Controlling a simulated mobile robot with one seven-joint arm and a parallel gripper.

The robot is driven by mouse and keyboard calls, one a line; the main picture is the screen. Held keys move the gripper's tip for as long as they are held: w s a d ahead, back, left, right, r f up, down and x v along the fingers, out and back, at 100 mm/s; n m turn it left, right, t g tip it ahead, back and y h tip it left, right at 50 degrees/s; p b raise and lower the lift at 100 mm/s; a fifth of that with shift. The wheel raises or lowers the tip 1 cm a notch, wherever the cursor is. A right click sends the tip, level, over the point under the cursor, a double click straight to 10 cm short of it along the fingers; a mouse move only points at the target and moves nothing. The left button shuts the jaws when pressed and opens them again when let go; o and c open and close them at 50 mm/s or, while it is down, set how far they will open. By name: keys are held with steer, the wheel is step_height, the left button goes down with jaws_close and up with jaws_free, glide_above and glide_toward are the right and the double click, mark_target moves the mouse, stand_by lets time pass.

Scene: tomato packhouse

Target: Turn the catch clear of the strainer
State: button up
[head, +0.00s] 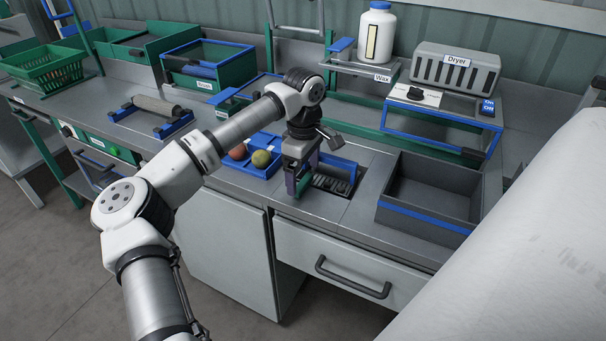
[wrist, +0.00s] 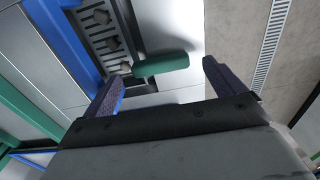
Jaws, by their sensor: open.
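The strainer is a dark slotted grate (wrist: 98,30) in the counter, at the upper left of the wrist view. It also shows in the head view (head: 331,184), partly hidden by my gripper. The catch, a short green bar (wrist: 162,64), lies at the strainer's edge with one end close to the slots. I cannot tell whether that end overlaps the strainer. My gripper (wrist: 161,74) is open, with one finger on each side of the catch and no visible contact.
A blue tray (head: 262,172) with two round fruits stands left of my gripper. An empty grey bin (head: 425,222) with a blue front edge is to the right. The dryer (head: 456,77) and wax bottle (head: 377,35) stand behind. A drawer handle (head: 352,280) juts out below.

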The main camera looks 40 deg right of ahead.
mark_target(303, 185)
steer(key=shift+f, duration=1.15)
steer(key=c, duration=1)
